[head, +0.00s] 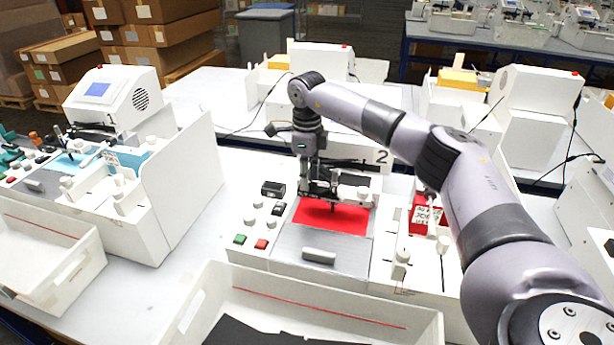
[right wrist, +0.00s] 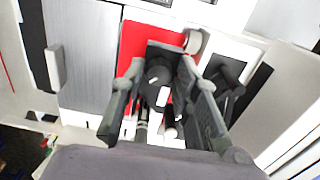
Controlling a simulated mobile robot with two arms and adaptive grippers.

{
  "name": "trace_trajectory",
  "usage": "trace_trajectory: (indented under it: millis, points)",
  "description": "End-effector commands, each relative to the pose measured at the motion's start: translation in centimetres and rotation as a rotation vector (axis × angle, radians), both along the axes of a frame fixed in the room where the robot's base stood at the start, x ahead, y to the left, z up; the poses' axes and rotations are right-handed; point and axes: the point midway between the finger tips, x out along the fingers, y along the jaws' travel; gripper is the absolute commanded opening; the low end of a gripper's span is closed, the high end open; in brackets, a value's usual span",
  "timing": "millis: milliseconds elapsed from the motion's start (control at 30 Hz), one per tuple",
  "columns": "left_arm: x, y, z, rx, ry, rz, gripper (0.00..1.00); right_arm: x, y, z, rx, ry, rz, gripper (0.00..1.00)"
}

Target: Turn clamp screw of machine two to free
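Machine two (head: 285,256), a white plotter labelled "2", stands in the middle of the head view with a red sheet (head: 345,219) on its bed. My right gripper (head: 333,192) points down over the sheet at the pen carriage. In the right wrist view its fingers (right wrist: 160,68) are apart on both sides of a dark round part with a white mark (right wrist: 160,92), probably the clamp screw. I see gaps beside it and cannot tell whether either finger touches. The gripper hides most of the carriage in the head view. My left gripper is not in view.
A white knob (head: 364,193) stands close right of the gripper. Buttons and knobs, including a green button (head: 240,239), lie left of the sheet. A red block (head: 424,213) is at the right. A white bin (head: 205,315) stands in front. Another plotter (head: 150,215) is at the left.

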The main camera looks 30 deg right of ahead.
Motion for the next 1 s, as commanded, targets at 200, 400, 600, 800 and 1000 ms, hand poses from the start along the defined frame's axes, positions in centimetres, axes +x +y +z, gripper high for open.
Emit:
trace_trajectory:
  millis: [200,400,600,800,1000]
  points:
    - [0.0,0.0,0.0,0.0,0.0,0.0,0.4,-0.1,0.0,-0.1,0.0,0.004,-0.001,0.43]
    - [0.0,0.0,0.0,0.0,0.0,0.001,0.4,-0.1,0.0,-0.2,0.0,0.004,-0.001,0.43]
    - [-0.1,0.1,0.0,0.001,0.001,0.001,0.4,0.0,0.1,1.2,0.001,0.002,0.0,0.43]
    - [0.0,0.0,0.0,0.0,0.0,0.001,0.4,0.0,0.1,5.3,0.001,0.0,-0.001,0.43]
    - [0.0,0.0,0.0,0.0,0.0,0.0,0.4,0.0,0.0,9.3,0.002,0.001,-0.001,0.43]
